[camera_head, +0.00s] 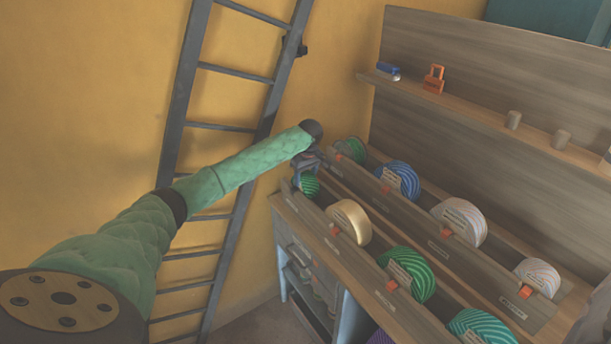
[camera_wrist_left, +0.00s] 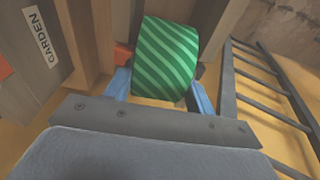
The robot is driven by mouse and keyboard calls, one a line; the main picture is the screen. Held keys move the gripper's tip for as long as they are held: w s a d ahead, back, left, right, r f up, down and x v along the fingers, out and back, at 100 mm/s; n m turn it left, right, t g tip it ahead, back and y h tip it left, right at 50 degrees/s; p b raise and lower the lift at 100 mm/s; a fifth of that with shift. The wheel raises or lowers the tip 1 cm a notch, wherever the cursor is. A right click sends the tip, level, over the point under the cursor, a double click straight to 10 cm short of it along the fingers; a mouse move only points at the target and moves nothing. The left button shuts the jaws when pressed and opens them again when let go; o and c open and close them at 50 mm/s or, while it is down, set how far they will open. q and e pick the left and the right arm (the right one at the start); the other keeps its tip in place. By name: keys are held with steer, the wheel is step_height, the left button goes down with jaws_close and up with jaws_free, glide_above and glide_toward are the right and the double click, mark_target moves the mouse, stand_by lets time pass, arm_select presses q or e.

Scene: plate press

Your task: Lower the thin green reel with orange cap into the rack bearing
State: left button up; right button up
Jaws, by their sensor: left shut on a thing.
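The green striped reel (camera_head: 309,185) is at the left end of the rack's front row, just below my left gripper (camera_head: 307,163). In the left wrist view the reel (camera_wrist_left: 165,60) sits between the two blue fingers of the left gripper (camera_wrist_left: 160,92), which is shut on it. An orange piece (camera_wrist_left: 122,54), probably its cap, shows at the reel's left side. The wooden rack (camera_head: 325,222) has a front and a back row. I cannot tell whether the reel touches its bearing, which is hidden. My right gripper is not in view.
A gold reel (camera_head: 349,221) and a green reel (camera_head: 411,274) stand farther along the front row. Another green reel (camera_head: 355,149) and a blue-purple reel (camera_head: 402,180) stand in the back row. A grey ladder (camera_head: 178,95) leans on the yellow wall behind my left arm.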

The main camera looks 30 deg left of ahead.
arm_select(q)
steer(key=o, duration=1.5)
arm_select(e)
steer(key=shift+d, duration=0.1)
arm_select(q)
steer(key=shift+r, duration=0.25)
steer(key=r+b, duration=0.1)
steer(key=r, duration=0.3)
steer(key=d+r+b, duration=0.1)
steer(key=r, duration=0.1)
steer(key=shift+s+r+b, duration=0.15)
steer(key=shift+r+b, duration=0.1)
steer(key=shift+b, duration=0.05)
steer(key=shift+r, duration=0.4)
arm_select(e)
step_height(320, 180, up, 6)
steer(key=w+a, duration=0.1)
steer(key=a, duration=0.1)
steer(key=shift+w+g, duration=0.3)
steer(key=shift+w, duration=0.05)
arm_select(q)
steer(key=shift+s+f, duration=0.1)
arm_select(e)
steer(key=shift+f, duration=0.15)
